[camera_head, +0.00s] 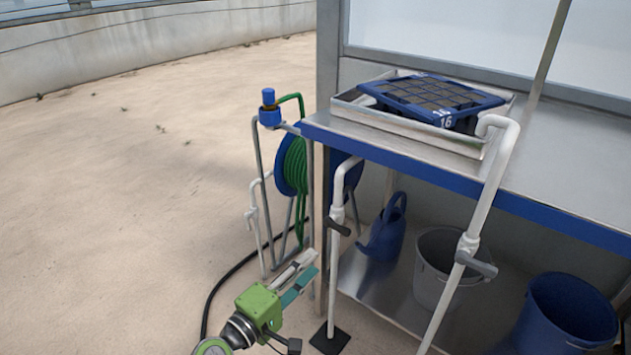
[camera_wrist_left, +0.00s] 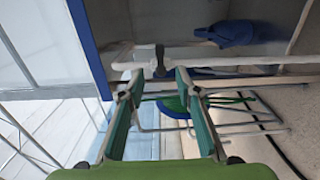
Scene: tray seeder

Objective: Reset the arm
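My left gripper (camera_head: 296,275) comes in at the bottom of the head view, left of the bench leg. It is green with two long fingers and points toward the hose reel stand. In the left wrist view its fingers (camera_wrist_left: 155,85) stand apart with nothing between them. White pipe and the hose reel (camera_wrist_left: 178,105) show beyond the fingertips. My right gripper is not in either view.
A bench (camera_head: 560,150) with a blue edge carries a metal tray (camera_head: 365,115) holding a tilted blue seed tray (camera_head: 480,97). White pipes (camera_head: 490,190) stand in front. A watering can (camera_head: 385,235) and buckets (camera_head: 570,310) sit on the lower shelf. Open floor (camera_head: 120,200) lies left.

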